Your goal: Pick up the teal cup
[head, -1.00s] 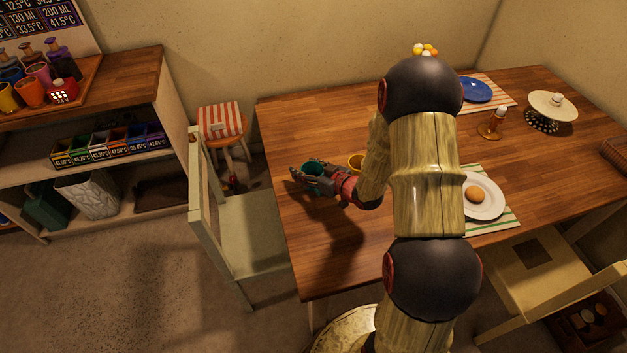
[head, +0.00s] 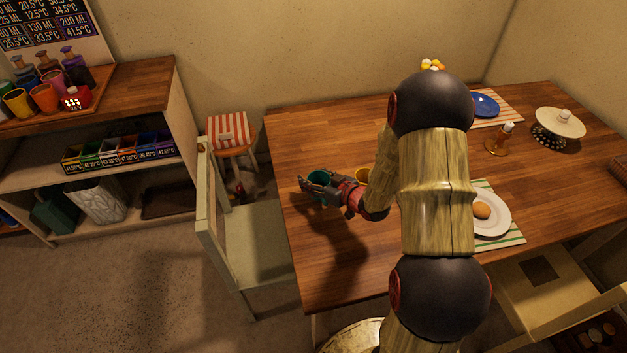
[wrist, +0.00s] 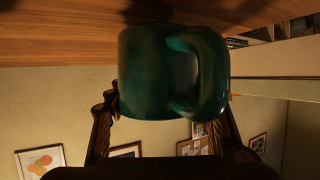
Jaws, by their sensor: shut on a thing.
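The teal cup (head: 317,175) is at the left part of the wooden table, partly hidden by my gripper (head: 320,188) in the head view. In the wrist view the cup (wrist: 150,75) fills the middle, with its handle to the right. My gripper's fingers (wrist: 165,118) stand on either side of the cup and are shut on it. The wooden tabletop (wrist: 60,30) runs along the top of the wrist view. I cannot tell whether the cup touches the table or is just clear of it.
A plate with a round brown item (head: 493,213) lies further right. A pale chair (head: 255,230) stands against the table's left side. Bare tabletop (head: 325,130) lies behind the cup.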

